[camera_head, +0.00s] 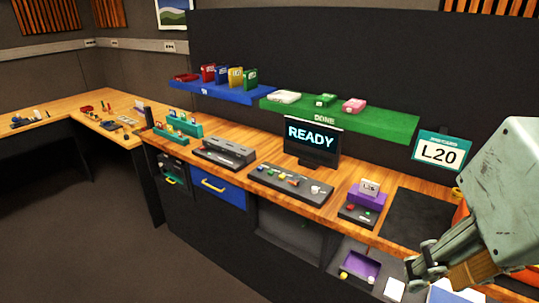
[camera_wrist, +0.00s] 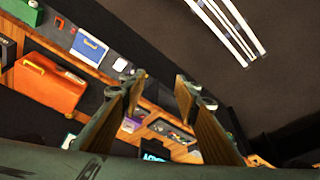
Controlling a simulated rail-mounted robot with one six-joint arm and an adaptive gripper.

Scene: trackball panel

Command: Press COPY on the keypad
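A dark panel (camera_head: 291,182) with several small coloured buttons and a pale round knob or ball lies on the wooden bench below the READY screen (camera_head: 312,142). To its right, a small dark unit with red and green keys (camera_head: 358,211) stands in front of a purple block (camera_head: 367,197). No COPY lettering is readable, so I cannot tell which one is the keypad. My gripper (camera_head: 428,268) is at the lower right, apart from both. In the wrist view my gripper (camera_wrist: 160,80) has its two fingers spread with nothing between them.
A black mat (camera_head: 420,217) lies right of the purple block. A green shelf (camera_head: 340,119) and a blue shelf (camera_head: 225,90) hang behind the bench. An L20 sign (camera_head: 438,151) is on the wall. An orange case (camera_wrist: 48,86) shows in the wrist view. A purple tray (camera_head: 361,263) sits below the bench.

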